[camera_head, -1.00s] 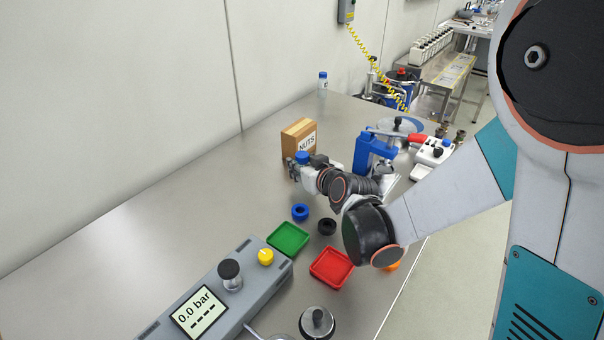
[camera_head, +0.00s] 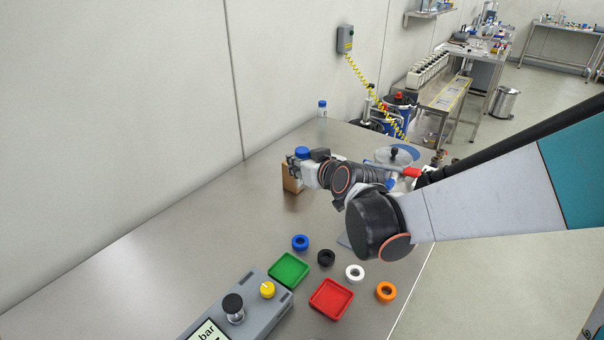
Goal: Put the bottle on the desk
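My gripper (camera_head: 299,170) is at the end of my arm, over the middle of the steel desk (camera_head: 190,225). It appears shut around a bottle whose blue cap (camera_head: 303,152) shows just above it; most of the bottle is hidden by the gripper. The held bottle seems to be above the desk, in front of the brown box (camera_head: 291,182), which is mostly covered by my gripper. Another small white bottle with a blue cap (camera_head: 322,109) stands upright at the back of the desk, near the wall.
A green tray (camera_head: 289,269), red tray (camera_head: 331,299) and blue (camera_head: 300,242), black (camera_head: 326,257), white (camera_head: 355,273) and orange (camera_head: 386,292) rings lie in front. A grey gauge box (camera_head: 262,300) stands nearer. The left desk area is clear.

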